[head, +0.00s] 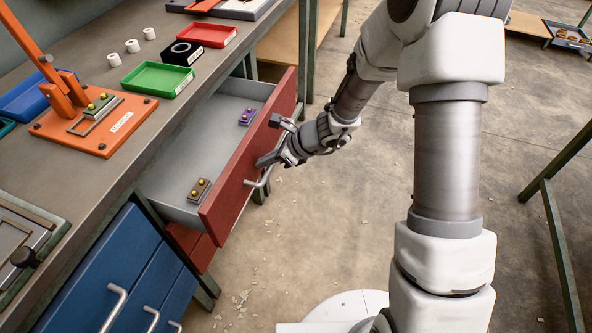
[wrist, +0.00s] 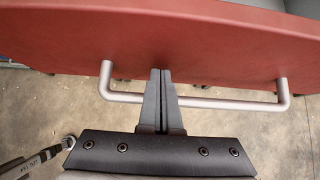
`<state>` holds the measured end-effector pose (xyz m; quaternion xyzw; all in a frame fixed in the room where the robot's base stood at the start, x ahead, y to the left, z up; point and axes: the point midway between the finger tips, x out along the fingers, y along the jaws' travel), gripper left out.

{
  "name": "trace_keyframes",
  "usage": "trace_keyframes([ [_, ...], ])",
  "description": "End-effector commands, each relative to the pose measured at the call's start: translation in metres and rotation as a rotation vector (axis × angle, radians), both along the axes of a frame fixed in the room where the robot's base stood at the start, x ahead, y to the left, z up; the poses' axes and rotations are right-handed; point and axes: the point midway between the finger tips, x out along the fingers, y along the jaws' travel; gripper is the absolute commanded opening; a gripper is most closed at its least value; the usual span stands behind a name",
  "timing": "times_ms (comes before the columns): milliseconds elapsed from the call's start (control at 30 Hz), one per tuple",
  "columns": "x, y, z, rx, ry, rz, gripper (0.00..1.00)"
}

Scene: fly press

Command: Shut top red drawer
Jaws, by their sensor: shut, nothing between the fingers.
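The top red drawer (head: 247,157) is pulled out from under the bench, and its grey inside (head: 207,138) is open to view.
The bench top (head: 150,60) holds a green tray (head: 157,79), a red tray (head: 209,34) and the orange press (head: 94,125). Blue drawers (head: 95,270) stand shut at the lower left. A green-legged table (head: 556,240) stands at right.

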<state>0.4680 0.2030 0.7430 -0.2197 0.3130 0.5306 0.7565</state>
Motion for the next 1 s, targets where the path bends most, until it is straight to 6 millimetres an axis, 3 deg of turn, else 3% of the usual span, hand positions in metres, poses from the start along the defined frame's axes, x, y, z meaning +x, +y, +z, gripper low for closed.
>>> trace_keyframes([
  [33,0.005,0.017,-0.001,0.003,-0.002,0.006,0.00],
  [200,0.020,0.060,0.001,0.003,0.000,0.005,0.00],
  [500,0.042,0.117,0.002,0.002,-0.001,0.003,0.00],
  [700,0.050,0.137,0.001,0.001,0.000,0.001,0.00],
  [1000,0.054,0.147,0.001,0.003,-0.002,-0.001,0.00],
])
